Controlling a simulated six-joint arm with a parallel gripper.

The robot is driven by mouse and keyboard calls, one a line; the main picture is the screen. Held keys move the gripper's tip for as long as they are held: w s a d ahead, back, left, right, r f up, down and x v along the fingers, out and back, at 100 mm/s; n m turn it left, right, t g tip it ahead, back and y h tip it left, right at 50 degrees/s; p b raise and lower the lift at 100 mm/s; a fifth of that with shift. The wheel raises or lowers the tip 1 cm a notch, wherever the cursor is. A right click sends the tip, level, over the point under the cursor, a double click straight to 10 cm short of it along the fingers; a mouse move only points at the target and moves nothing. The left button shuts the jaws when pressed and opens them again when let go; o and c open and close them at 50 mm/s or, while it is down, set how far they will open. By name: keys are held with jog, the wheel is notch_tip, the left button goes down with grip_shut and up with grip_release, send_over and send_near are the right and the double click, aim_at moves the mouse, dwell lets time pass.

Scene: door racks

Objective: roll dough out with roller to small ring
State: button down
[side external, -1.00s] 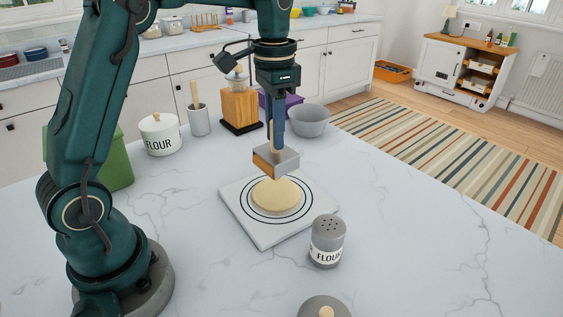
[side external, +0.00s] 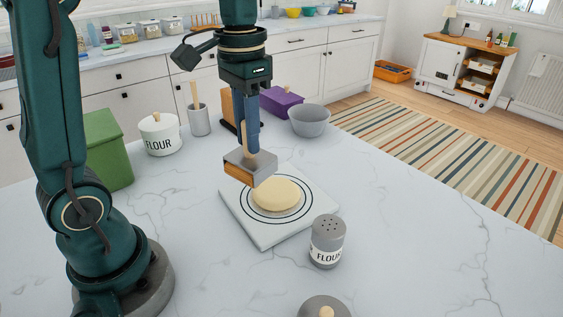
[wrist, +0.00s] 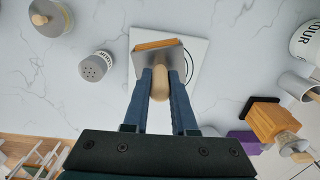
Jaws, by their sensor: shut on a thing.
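A round pale dough (side external: 276,195) lies on a white square board (side external: 262,236) marked with black rings. Its edge lies inside the inner ring where I can see it. My gripper (side external: 245,140) is shut on the light wooden handle of the roller (side external: 262,170), a grey block-like tool with a brown wooden strip along one side. The roller hangs over the board's back left part, beside and partly in front of the dough; I cannot tell if it touches. In the wrist view, the handle is between the fingers (wrist: 160,85), and the roller (wrist: 155,55) hides the dough.
A flour shaker (side external: 327,241) stands near the board's front right corner. A grey lidded object (side external: 322,307) is at the front edge. Behind are a flour jar (side external: 160,134), a grey holder (side external: 199,121), a bowl (side external: 309,122), a purple box (side external: 281,101) and a green bin (side external: 106,150).

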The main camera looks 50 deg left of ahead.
dwell(0.6)
jog(key=shift+w, duration=0.3)
jog(key=shift+w+a+f, duration=0.25)
jog(key=shift+w+f, duration=0.75)
jog(key=shift+f, duration=0.25)
jog(key=shift+w+a+f, duration=0.3)
jog(key=shift+w+f, duration=0.7)
jog(key=shift+f, duration=0.3)
jog(key=shift+w+a+f, duration=0.25)
jog(key=shift+w+f, duration=0.75)
jog(key=shift+f, duration=0.25)
jog(key=shift+f, duration=0.35)
jog(key=shift+s, duration=0.15)
jog(key=shift+s+d, duration=0.2)
jog(key=shift+s, duration=0.35)
